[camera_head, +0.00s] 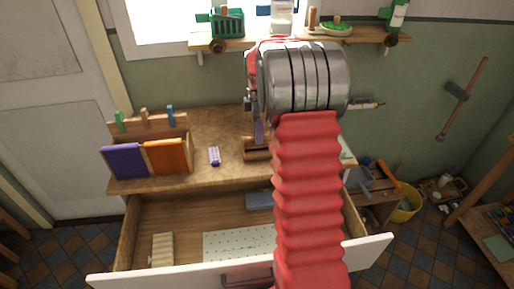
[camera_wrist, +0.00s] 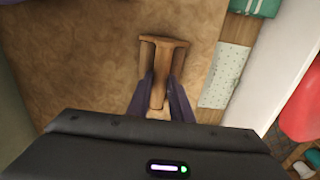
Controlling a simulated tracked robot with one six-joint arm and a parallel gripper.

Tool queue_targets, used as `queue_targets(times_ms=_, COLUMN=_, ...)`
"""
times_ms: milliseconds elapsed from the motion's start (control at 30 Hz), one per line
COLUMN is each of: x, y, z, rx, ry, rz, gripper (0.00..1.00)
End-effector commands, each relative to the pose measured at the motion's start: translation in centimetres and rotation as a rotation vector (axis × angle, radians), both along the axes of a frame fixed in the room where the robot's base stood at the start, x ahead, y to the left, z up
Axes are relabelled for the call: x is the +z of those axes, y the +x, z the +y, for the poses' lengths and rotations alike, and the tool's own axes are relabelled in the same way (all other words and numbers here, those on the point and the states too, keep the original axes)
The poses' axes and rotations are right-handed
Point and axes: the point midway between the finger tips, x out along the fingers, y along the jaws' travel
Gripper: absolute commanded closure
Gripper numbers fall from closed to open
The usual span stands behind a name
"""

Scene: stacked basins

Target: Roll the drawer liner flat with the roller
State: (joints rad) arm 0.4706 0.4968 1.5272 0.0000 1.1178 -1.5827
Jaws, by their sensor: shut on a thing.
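My gripper (camera_head: 259,132) is over the wooden counter, its purple fingers shut on the handle of a wooden roller (camera_head: 257,148). In the wrist view the roller (camera_wrist: 165,42) is T-shaped, its head beyond the fingertips and its handle between the fingers of my gripper (camera_wrist: 160,105). I cannot tell if the roller touches the counter. The drawer liner (camera_head: 238,243), white with small dots, lies in the open drawer (camera_head: 180,215), in front of and below the gripper. My arm hides its right part. The wrist view shows the liner (camera_wrist: 222,78) right of the roller.
A cream ribbed item (camera_head: 161,248) and a blue-grey item (camera_head: 258,201) lie in the drawer. Its white front (camera_head: 180,275) stands up as an edge.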

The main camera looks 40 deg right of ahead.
Motion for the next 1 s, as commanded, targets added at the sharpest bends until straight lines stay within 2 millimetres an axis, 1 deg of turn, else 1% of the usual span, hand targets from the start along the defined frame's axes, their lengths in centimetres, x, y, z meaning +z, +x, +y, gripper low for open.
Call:
queue_targets(times_ms=33, x=0.0, y=0.0, z=0.0, rx=0.0, ry=0.0, rz=0.0, gripper=0.93)
queue_targets(times_ms=133, x=0.0, y=0.0, z=0.0, rx=0.0, ry=0.0, rz=0.0, gripper=1.0)
queue_targets(times_ms=367, x=0.2, y=0.0, z=0.0, rx=0.0, ry=-0.001, rz=-0.002, gripper=1.0)
queue_targets(times_ms=1000, x=2.8, y=0.0, z=0.0, rx=0.0, ry=0.0, rz=-0.001, gripper=1.0)
